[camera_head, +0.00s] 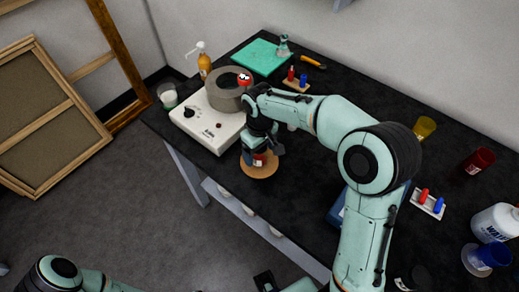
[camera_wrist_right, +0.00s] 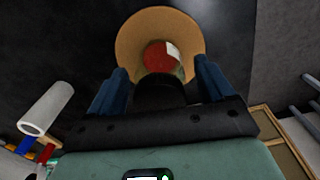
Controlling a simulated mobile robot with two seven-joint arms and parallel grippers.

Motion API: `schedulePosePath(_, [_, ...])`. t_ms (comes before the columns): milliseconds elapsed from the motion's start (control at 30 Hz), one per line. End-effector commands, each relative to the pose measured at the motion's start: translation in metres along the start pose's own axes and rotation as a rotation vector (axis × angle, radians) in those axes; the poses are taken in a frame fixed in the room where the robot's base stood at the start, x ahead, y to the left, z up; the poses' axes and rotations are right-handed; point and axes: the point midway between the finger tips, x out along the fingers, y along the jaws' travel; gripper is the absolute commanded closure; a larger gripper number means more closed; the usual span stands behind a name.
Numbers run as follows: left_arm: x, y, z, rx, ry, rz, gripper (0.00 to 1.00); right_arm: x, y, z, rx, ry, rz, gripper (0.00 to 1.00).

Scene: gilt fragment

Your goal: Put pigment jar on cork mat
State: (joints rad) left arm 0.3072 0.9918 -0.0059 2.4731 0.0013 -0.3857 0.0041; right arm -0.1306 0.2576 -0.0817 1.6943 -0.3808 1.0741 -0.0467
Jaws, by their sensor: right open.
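The pigment jar, with a red top and a white patch, stands on the round cork mat (camera_head: 258,171) near the table's front edge. The right wrist view shows the jar (camera_wrist_right: 158,57) from above, within the outline of the cork mat (camera_wrist_right: 130,45). My right gripper (camera_head: 262,150) is over the mat at the jar. Its two blue fingers (camera_wrist_right: 160,80) are spread, one on each side of the jar, with gaps visible. In the head view the gripper and wrist hide much of the jar. My left arm shows only in part at the bottom left; its fingers are not seen.
A white hotplate (camera_head: 207,124) with a grey ring (camera_head: 229,92) on it stands left of my right gripper. A small rack (camera_head: 296,85) with red and blue vials and a green cutting mat (camera_head: 262,57) lie behind. A red cup (camera_head: 477,162) and a white bottle (camera_head: 495,222) stand right.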

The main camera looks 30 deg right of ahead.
Motion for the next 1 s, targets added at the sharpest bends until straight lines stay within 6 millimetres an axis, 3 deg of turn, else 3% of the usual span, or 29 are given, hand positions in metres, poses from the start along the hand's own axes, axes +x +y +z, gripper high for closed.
schedulePosePath(533, [-0.019, 0.009, -0.005, 0.004, 0.010, 0.004, 0.57, -0.105, 0.000, -0.001, 0.000, 0.006, 0.000, 0.18])
schedulePosePath(700, [-0.022, 0.010, -0.006, 0.004, 0.012, 0.004, 0.57, -0.119, 0.000, -0.001, 0.000, 0.003, 0.000, 0.18])
schedulePosePath(1000, [-0.021, 0.010, -0.006, 0.004, 0.011, 0.004, 0.57, -0.121, 0.000, 0.000, 0.000, 0.002, 0.000, 0.18])
